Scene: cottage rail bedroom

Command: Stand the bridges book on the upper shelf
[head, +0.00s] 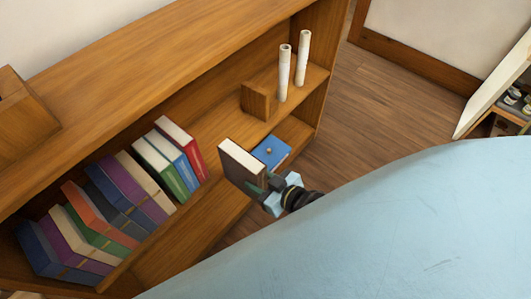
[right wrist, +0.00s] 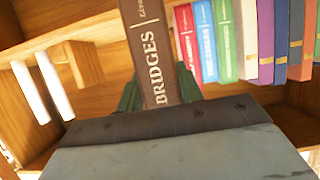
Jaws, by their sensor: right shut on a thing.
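The bridges book (head: 243,164) is brown with pale pages, and its spine with the word BRIDGES faces the right wrist camera (right wrist: 152,55). My right gripper (head: 264,186) is shut on it, with green fingers on either side of its lower end. In the head view the book is roughly upright, in front of the bookcase's upper shelf (head: 225,131). The shelf holds a row of books at the left and a wooden block (head: 255,101) at the right, with a gap between. I cannot tell whether the book touches the shelf. My left gripper is not in view.
A red book (head: 181,139) ends the leaning row beside the gap. Two white rolls (head: 284,74) stand right of the block. A blue box or book (head: 271,152) lies on the lower shelf. A light blue surface (head: 400,230) fills the near right.

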